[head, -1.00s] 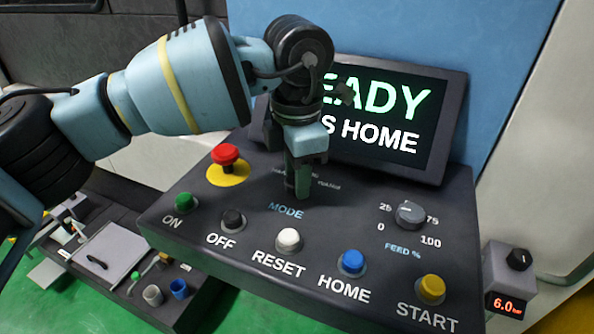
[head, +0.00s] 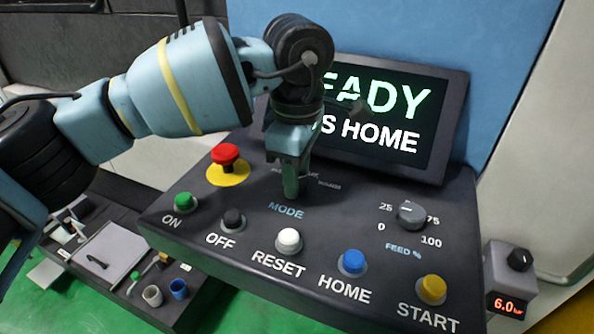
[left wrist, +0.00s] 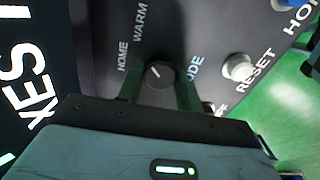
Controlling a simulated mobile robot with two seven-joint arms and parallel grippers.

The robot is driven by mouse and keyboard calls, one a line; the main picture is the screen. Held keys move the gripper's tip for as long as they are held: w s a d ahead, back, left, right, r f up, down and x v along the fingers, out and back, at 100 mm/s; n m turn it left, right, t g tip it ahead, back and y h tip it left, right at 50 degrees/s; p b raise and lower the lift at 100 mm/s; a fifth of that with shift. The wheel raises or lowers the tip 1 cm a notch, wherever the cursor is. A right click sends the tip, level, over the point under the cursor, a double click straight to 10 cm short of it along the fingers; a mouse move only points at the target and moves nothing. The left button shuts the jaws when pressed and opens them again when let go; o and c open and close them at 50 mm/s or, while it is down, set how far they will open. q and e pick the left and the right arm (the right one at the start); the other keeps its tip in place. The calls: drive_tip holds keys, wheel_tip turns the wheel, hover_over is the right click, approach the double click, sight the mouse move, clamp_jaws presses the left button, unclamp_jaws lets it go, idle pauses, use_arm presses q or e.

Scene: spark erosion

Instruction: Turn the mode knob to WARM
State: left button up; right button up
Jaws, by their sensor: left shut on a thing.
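The mode knob (left wrist: 158,75) is a small dark round knob with a pale pointer line, seen between my fingers in the left wrist view. HOME and WARM labels (left wrist: 140,22) stand beside it on the panel. My left gripper (head: 291,192) points down at the console just behind the word MODE. In the left wrist view its two green fingers (left wrist: 159,88) are shut on the knob, one on each side. In the head view the gripper hides the knob and part of its labels. I cannot tell exactly which label the pointer meets. My right gripper is not in view.
The dark console (head: 400,275) carries a red emergency button (head: 226,155), a row of coloured buttons in front, and the feed knob (head: 411,214) to the right. A screen (head: 395,120) stands close behind my gripper. A tray with tools and cups (head: 178,290) lies lower left.

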use_arm(q)
drive_tip(key=shift+m, duration=0.3)
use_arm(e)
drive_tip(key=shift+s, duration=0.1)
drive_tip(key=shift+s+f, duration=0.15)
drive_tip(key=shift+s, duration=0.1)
use_arm(q)
drive_tip(key=o, duration=1)
drive_tip(key=shift+r, duration=0.1)
wheel_tip(320, 180, up, 8)
drive_tip(key=shift+f, duration=0.2)
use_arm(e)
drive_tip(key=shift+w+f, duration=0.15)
